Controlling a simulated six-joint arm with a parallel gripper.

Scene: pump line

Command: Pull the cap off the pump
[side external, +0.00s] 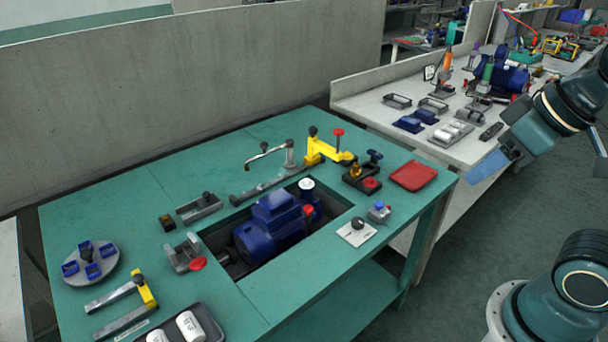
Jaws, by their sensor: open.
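The blue pump (275,230) sits in the rectangular cut-out of the green table. At its right end a small red cap (308,210) shows on the blue body. Just behind it a white round top (306,184) stands on a blue cylinder. Which of these is the task's cap I cannot tell for sure; both are in place on the unit. My gripper (489,167) is at the upper right, high and well away from the pump. It is open, touches nothing, and its fingers are only partly visible.
A yellow clamp arm (325,151) and a grey lever fixture (270,178) stand behind the cut-out. A red tray (413,176) lies at the right corner. A white plate with a black knob (357,232) is right of the pump. A grey bracket (185,254) stands left.

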